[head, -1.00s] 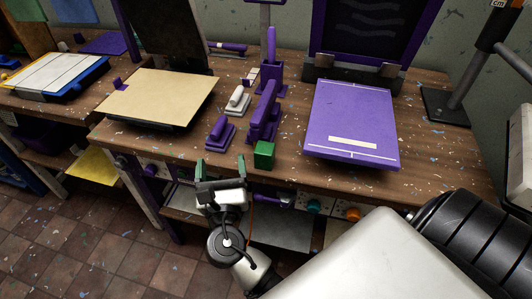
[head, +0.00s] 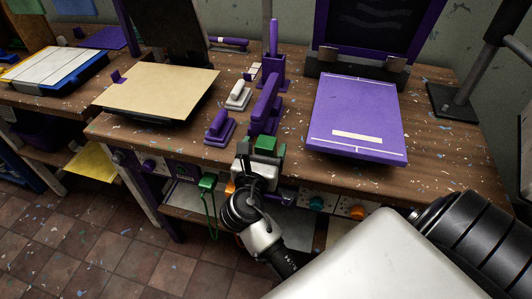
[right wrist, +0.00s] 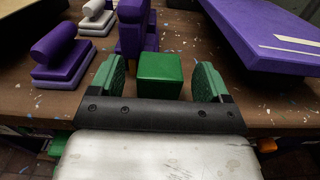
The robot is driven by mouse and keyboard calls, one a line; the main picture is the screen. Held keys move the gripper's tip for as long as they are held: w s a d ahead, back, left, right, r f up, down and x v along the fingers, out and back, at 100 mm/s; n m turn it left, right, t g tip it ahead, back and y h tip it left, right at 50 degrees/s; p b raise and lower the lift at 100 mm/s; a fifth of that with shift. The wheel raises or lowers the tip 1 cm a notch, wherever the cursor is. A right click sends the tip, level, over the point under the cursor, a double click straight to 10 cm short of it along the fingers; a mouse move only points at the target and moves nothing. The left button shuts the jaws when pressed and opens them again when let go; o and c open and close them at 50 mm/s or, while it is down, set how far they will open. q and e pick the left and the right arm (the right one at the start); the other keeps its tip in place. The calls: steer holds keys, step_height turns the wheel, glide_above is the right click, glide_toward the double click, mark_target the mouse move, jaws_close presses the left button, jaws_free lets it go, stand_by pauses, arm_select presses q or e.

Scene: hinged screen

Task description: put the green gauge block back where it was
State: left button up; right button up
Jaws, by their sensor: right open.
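The green gauge block (head: 265,143) sits on the wooden bench near its front edge, just in front of the tall purple stand. It also shows in the right wrist view (right wrist: 160,74), upright between the two green finger pads. My right gripper (right wrist: 158,82) is open, with one pad on each side of the block and a visible gap on both sides. In the head view my right gripper (head: 260,151) partly hides the block. My left gripper is not in view.
Purple and white handled blocks (head: 219,128) (head: 238,96) stand left of the purple stand (head: 265,104). A purple hinged board (head: 355,115) lies to the right, a tan board (head: 158,91) to the left. A green item with a cord (head: 207,183) hangs at the bench front.

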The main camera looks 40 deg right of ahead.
steer(key=shift+x, duration=1)
steer(key=shift+c, duration=0.2)
steer(key=c, duration=1)
